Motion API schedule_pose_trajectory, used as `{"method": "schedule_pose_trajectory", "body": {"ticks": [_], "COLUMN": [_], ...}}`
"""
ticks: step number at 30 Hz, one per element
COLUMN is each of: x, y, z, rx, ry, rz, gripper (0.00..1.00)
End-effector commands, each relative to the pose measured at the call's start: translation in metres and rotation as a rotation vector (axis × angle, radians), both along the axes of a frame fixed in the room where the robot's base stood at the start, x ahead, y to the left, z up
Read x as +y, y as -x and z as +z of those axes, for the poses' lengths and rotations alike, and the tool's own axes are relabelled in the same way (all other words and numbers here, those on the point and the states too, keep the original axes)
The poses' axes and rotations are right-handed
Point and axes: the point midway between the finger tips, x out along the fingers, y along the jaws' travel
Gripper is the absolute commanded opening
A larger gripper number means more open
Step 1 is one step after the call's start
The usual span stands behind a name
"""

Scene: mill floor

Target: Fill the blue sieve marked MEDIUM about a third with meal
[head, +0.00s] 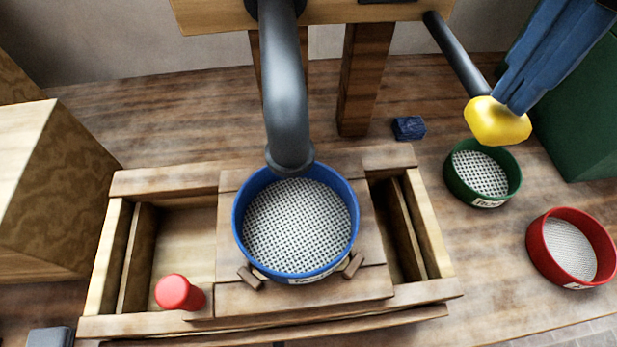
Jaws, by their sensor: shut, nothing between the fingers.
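The blue sieve (240,240) sits on a wooden platform in the middle, its bare mesh showing and no meal visible on it. Its front label is too small to read. A grey spout (286,110) comes down from above and ends over the sieve's back rim. A dark lever (455,52) with a yellow knob (497,122) slants down at the upper right. My blue gripper (512,92) is shut and empty, right at the knob's upper side; I cannot tell whether it touches.
A green sieve (452,186) and a red sieve (536,262) stand on the floorboards at right. A small blue block (409,128) lies behind. A red knob (174,292) is in the wooden frame's left bay. A green box (590,120) stands at far right, a wooden block (30,180) at left.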

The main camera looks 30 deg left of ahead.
Motion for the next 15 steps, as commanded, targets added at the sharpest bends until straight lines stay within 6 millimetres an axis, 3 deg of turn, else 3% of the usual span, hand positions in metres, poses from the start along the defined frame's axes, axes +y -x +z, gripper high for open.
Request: {"method": "schedule_pose_trajectory", "body": {"ticks": [15], "x": [0.000], "y": [0.000], "z": [-0.024], "rx": [-0.001], "ry": [0.000], "rz": [0.000], "gripper": [0.00]}}
